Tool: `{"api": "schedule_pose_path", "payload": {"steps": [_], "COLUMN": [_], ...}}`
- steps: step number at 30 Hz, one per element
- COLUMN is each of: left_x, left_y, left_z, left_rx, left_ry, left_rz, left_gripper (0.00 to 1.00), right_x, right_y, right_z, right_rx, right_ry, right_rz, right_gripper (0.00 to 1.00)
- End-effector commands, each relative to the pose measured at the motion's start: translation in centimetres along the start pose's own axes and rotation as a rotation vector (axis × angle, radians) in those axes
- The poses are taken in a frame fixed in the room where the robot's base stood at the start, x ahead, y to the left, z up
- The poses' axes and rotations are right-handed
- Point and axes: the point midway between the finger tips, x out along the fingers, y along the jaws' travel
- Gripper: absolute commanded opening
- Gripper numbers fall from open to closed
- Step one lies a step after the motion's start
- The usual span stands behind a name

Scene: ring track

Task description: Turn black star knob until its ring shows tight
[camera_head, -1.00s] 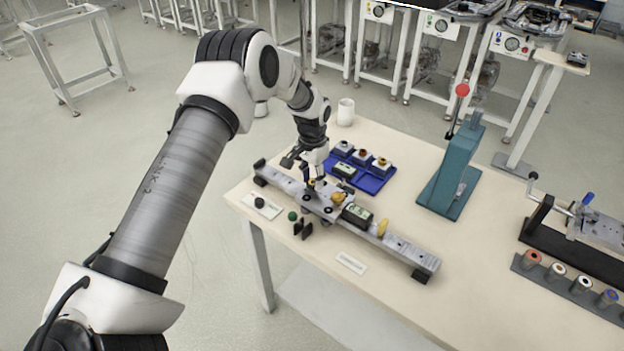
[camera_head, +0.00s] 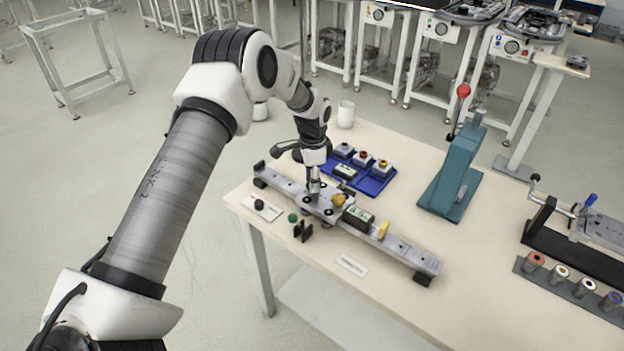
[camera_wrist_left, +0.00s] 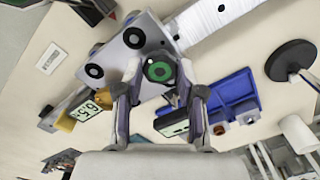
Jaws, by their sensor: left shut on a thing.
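The knob (camera_wrist_left: 158,70) shows a green ring around a dark centre in the left wrist view. It sits on a grey carriage plate (camera_wrist_left: 125,48), which also shows on the rail in the head view (camera_head: 325,209). My left gripper (camera_wrist_left: 159,72) points down at the plate, with a finger on each side of the knob, shut on it. In the head view the gripper (camera_head: 313,196) mostly hides the knob, so its star outline is not clear. My right gripper is in neither view.
The grey rail (camera_head: 408,254) carries a digital display (camera_head: 358,217) and a yellow piece (camera_head: 383,229). A blue tray (camera_head: 373,185) lies behind it. A green ball (camera_head: 292,217) and black bracket (camera_head: 302,231) stand in front. A teal press (camera_head: 455,175) stands right.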

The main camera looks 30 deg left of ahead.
Motion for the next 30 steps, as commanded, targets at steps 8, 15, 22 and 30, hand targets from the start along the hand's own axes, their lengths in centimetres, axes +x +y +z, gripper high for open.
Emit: {"api": "schedule_pose_path", "payload": {"steps": [8, 15, 22, 30], "left_x": [-0.6, -0.4, -0.3, -4.7], "left_y": [-0.4, -0.3, -0.1, -0.1], "left_z": [-0.4, -0.3, -0.1, -0.3], "left_rx": [0.002, 0.002, 0.001, 0.001], "left_ry": [0.011, 0.008, 0.004, 0.007], "left_rz": [-0.013, -0.010, -0.005, -0.007], "left_gripper": [0.03, 0.64, 0.64, 0.64], "right_x": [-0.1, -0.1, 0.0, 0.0], "right_y": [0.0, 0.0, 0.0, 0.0], "right_z": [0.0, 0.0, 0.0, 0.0], "right_rx": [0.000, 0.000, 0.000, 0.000], "right_ry": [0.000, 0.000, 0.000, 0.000], "right_rz": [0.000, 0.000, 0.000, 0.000], "right_gripper": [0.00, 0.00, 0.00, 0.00]}}
